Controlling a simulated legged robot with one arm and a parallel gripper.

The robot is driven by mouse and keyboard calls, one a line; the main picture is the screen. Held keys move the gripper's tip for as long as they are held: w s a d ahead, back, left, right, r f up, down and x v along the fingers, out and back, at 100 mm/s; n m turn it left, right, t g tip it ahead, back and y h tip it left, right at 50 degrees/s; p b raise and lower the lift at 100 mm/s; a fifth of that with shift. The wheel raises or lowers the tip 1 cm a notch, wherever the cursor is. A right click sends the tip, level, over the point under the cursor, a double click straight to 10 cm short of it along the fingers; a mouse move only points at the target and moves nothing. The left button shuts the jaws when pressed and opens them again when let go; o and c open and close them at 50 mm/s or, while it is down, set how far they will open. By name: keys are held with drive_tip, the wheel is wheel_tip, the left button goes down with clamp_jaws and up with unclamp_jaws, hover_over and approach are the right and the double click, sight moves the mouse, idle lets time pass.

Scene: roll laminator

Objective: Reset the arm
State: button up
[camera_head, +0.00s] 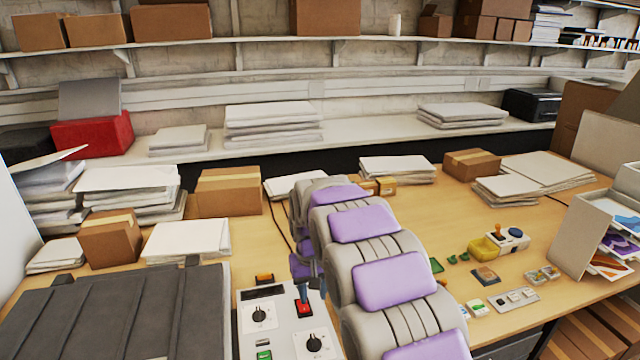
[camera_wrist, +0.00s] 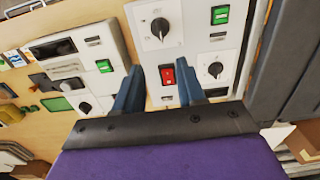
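My arm, grey with purple pads, rises through the middle of the head view and bends down at its far end. My gripper (camera_wrist: 160,85) points at the laminator's control panel (camera_head: 285,325). In the wrist view its two blue-grey fingers stand apart with nothing held between them. Touch between finger and switch cannot be told. Black dials (camera_wrist: 160,28) and a green button (camera_wrist: 220,15) sit around it.
The laminator's dark ribbed bed (camera_head: 120,310) lies left of the panel. Cardboard boxes (camera_head: 229,192) and paper stacks (camera_head: 187,238) stand behind. A yellow device (camera_head: 484,248) and several small switches lie on the right of the wooden table. A paper rack (camera_head: 585,235) stands far right.

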drive_tip(key=s+d+r+m+b, duration=0.1)
drive_tip(key=s+d+r, duration=0.2)
drive_tip(key=s+d, duration=0.45)
drive_tip(key=s+d+r+m+b, duration=0.15)
drive_tip(key=s+d, duration=0.25)
drive_tip(key=s, duration=0.7)
drive_tip(key=s+d+f, duration=0.1)
drive_tip(key=s+d, duration=0.1)
drive_tip(key=s, duration=0.9)
drive_tip(key=s+d+f+g, duration=0.1)
drive_tip(key=s+d+f, duration=0.1)
drive_tip(key=s, duration=0.9)
drive_tip(key=shift+d+f+m+g+b, duration=0.15)
drive_tip(key=shift+d+m+g+b, duration=0.25)
drive_tip(key=shift+d, duration=0.25)
drive_tip(key=shift+w+a, duration=0.1)
